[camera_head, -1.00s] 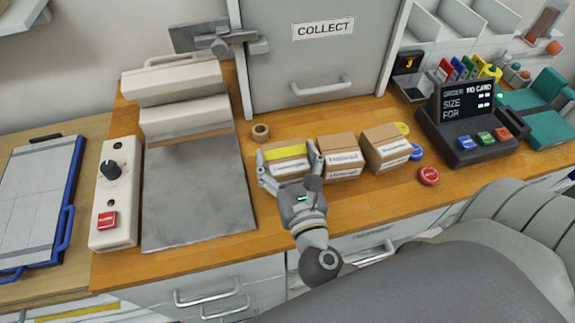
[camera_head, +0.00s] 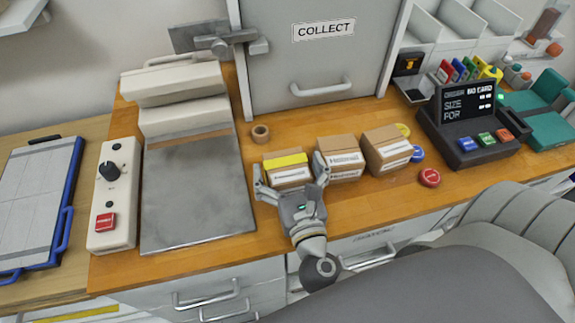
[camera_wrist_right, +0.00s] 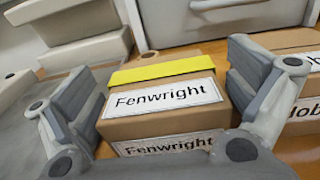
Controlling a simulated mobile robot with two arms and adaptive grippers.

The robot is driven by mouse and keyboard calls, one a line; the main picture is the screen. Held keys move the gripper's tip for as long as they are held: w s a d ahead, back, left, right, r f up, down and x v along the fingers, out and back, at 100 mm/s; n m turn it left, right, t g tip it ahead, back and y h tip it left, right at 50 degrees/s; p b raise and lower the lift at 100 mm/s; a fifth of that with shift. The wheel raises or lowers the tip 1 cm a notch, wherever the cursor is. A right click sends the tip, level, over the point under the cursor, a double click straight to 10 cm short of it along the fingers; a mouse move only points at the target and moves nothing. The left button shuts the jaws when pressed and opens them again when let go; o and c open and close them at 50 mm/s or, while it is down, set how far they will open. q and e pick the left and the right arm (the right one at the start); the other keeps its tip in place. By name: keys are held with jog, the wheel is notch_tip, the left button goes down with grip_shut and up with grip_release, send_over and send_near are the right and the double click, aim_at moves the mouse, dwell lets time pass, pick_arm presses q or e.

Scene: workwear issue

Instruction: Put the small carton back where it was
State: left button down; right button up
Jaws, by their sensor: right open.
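A small brown carton (camera_head: 289,171) with a yellow strip and a white label stands on the wooden counter, leftmost in a row of cartons. In the right wrist view the carton (camera_wrist_right: 165,127) reads "Fenwright" on its top and front faces. My right gripper (camera_head: 290,177) is open, one finger at each side of the carton's near part. In the wrist view a gap shows beside the right finger; contact at the left finger is hard to tell. My left gripper is not in view.
Two more labelled cartons (camera_head: 340,158) (camera_head: 386,150) stand close to the right. A tape roll (camera_head: 260,133) lies behind, below the COLLECT door (camera_head: 305,60). A grey plate (camera_head: 195,190) is at left, a red button (camera_head: 429,177) at right.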

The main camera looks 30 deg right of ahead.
jog(key=shift+r, duration=0.15)
jog(key=b+v, duration=0.3)
jog(key=v, duration=0.8)
jog(key=shift+s+a+b, duration=0.15)
jog(key=shift+s+b, duration=0.15)
jog(key=shift+s, duration=0.25)
